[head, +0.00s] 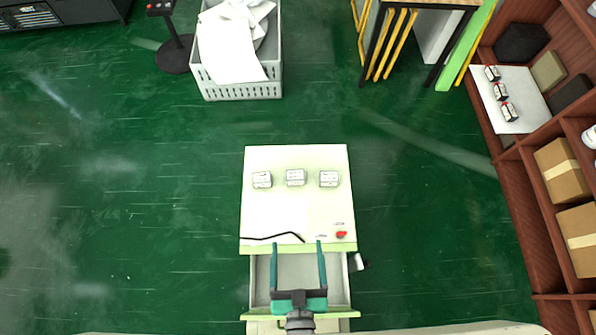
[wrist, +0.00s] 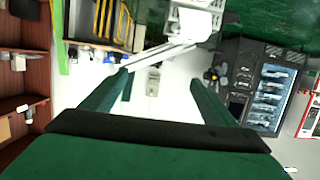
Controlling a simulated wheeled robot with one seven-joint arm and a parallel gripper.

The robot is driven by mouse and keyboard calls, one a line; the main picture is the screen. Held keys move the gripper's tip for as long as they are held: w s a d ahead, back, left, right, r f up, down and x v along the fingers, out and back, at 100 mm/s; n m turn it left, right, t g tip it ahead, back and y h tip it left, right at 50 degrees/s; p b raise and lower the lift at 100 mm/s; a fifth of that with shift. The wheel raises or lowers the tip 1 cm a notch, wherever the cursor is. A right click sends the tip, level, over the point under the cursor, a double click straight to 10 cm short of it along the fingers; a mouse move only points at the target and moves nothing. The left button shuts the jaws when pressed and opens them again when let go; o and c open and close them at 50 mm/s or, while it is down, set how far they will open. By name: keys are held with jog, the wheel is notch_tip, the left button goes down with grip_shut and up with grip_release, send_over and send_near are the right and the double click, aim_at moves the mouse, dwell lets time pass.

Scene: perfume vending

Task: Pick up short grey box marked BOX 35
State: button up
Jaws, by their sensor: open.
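Three short grey-white boxes stand in a row on the white table top: a left box (head: 262,179), a middle box (head: 295,177) and a right box (head: 329,179). Their labels are too small to read, so I cannot tell which is BOX 35. My gripper (head: 297,246) is at the table's near edge in the head view, its two green fingers wide apart and empty. It is apart from the boxes, which lie beyond its fingertips. In the wrist view the open fingers (wrist: 160,82) point out across the room, and I cannot make out the boxes there.
The white table (head: 270,215) has a red button-like thing (head: 341,234) and a thin black rod (head: 275,237) near its front edge. A grey crate (head: 243,92) with white sheets stands behind. Brown shelves (head: 515,190) line the right. Green floor is open on both sides.

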jog(key=w+d+f, duration=0.1)
jog(key=w+f, duration=0.4)
jog(key=f, duration=0.3)
jog(key=w+f, duration=0.5)
jog(key=f, duration=0.4)
jog(key=g, duration=0.1)
send_near(296, 181)
jog(key=x, duration=0.6)
jog(key=shift+w+a+f, duration=0.2)
jog(key=shift+w, duration=0.15)
jog(key=shift+x, duration=3)
jog(key=shift+d, duration=0.1)
jog(key=shift+r, duration=0.1)
jog(key=c, duration=1.2)
jog(key=shift+r, duration=0.1)
